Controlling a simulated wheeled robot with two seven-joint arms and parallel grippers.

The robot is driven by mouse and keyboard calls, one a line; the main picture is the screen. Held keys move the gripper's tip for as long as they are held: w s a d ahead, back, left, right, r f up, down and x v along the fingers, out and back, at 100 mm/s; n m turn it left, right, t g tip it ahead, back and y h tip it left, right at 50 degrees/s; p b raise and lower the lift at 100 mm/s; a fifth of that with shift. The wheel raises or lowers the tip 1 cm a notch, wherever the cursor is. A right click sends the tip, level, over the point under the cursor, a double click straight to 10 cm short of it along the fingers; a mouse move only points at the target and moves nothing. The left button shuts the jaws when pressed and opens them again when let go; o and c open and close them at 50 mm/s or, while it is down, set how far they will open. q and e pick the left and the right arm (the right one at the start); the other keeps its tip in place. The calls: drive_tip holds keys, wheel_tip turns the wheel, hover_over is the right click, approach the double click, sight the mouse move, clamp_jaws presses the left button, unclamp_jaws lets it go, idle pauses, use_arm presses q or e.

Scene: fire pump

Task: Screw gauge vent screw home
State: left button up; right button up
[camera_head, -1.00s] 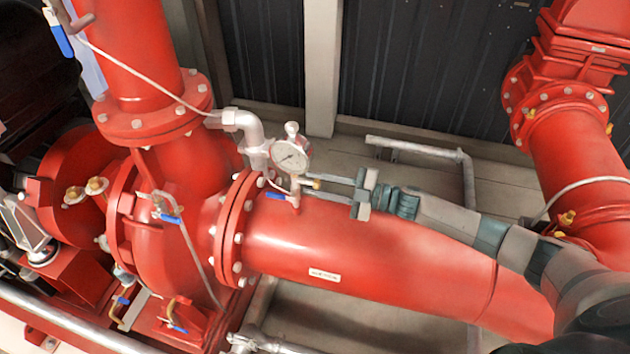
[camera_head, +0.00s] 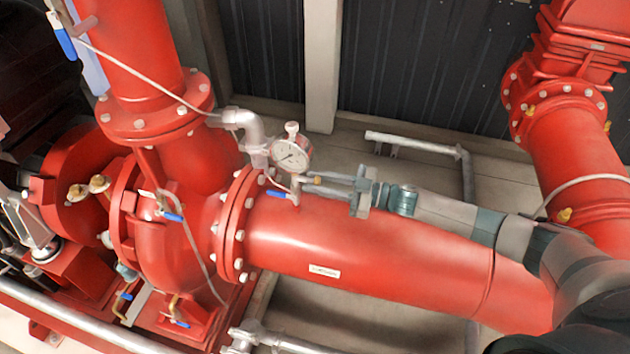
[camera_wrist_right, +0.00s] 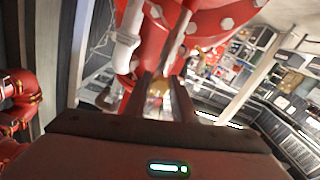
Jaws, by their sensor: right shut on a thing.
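The pressure gauge (camera_head: 290,155) has a round white dial and stands upright above the big red pipe, on a small silver fitting (camera_head: 295,186). The vent screw (camera_head: 318,180) is a small brass piece at the right side of this fitting, partly covered by my fingers. My right gripper (camera_head: 314,183) comes in from the right and is shut on the vent screw. In the right wrist view, the brass screw (camera_wrist_right: 157,90) shows blurred between the two fingers. The thread and how deep it sits are hidden. My left gripper is not in view.
A blue valve handle (camera_head: 277,194) sits just below the gauge. The big red pipe (camera_head: 370,255) runs close under my right arm. A bolted red flange (camera_head: 237,225) is to the left, and a grey rail (camera_head: 412,144) stands behind.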

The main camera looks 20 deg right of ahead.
drive_tip(key=shift+a+r, duration=0.15)
drive_tip(key=shift+r, duration=0.15)
drive_tip(key=o, duration=1)
drive_tip(key=shift+o, duration=0.3)
drive_tip(key=shift+s+a, duration=0.1)
drive_tip(key=shift+f, duration=0.1)
drive_tip(key=shift+s+d+f, duration=0.1)
drive_tip(key=shift+s+d, duration=0.05)
drive_tip(key=shift+d, duration=0.3)
drive_tip(key=b+v, duration=0.7)
drive_tip(key=v, duration=0.9)
drive_tip(key=shift+s+d+r, duration=0.2)
drive_tip(key=shift+s+r, duration=0.15)
drive_tip(key=shift+s, duration=0.1)
